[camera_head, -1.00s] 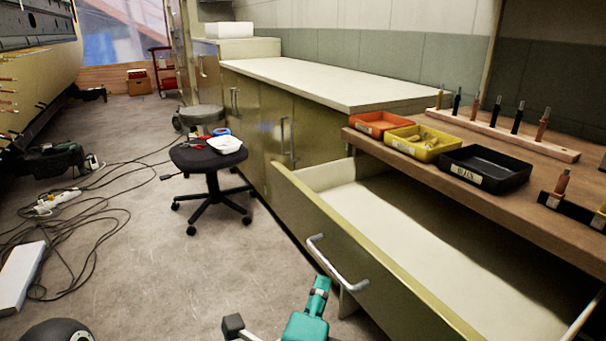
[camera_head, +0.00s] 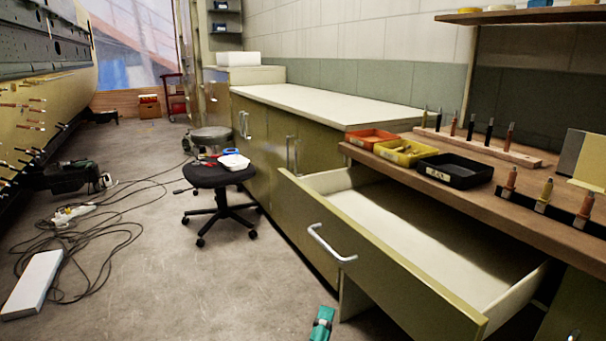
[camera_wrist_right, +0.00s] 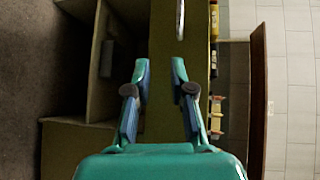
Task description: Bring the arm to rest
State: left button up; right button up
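My right gripper (camera_wrist_right: 159,70) shows in the right wrist view with its two teal fingers apart and nothing between them. In the head view only a small teal part of it (camera_head: 321,324) shows at the bottom edge, low in front of the open drawer (camera_head: 385,262). The drawer's metal handle (camera_head: 330,245) is above and apart from that part. In the wrist view a bright metal handle (camera_wrist_right: 180,18) lies beyond the fingertips, not gripped. My left gripper is in neither view.
The drawer juts into the aisle below the wooden bench (camera_head: 520,205), which holds orange, yellow and black trays. A black stool (camera_head: 218,176) and loose cables (camera_head: 95,235) are on the floor. Open floor lies in front of the drawer.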

jog(key=w+d+f+n+g+y, duration=0.1)
jog(key=d+f+n+g+y, duration=0.15)
jog(key=f+n, duration=0.75)
jog(key=w+d+f+n+g+y, duration=0.2)
jog(key=d+f+g, duration=0.15)
jog(key=f, duration=1.35)
jog(key=s+d+f+n+g+y, duration=0.2)
jog(key=s+f+n+g, duration=0.2)
jog(key=s+f, duration=0.5)
jog(key=s+d+f+n+g+y, duration=0.1)
jog(key=s+f+n+g+y, duration=0.15)
jog(key=s+f+g, duration=0.5)
jog(key=s+r+n+t+p, duration=0.1)
jog(key=s+r+t+p, duration=0.1)
jog(key=r+p, duration=3.1)
jog(key=shift+s+h, duration=0.4)
jog(key=shift+s, duration=0.2)
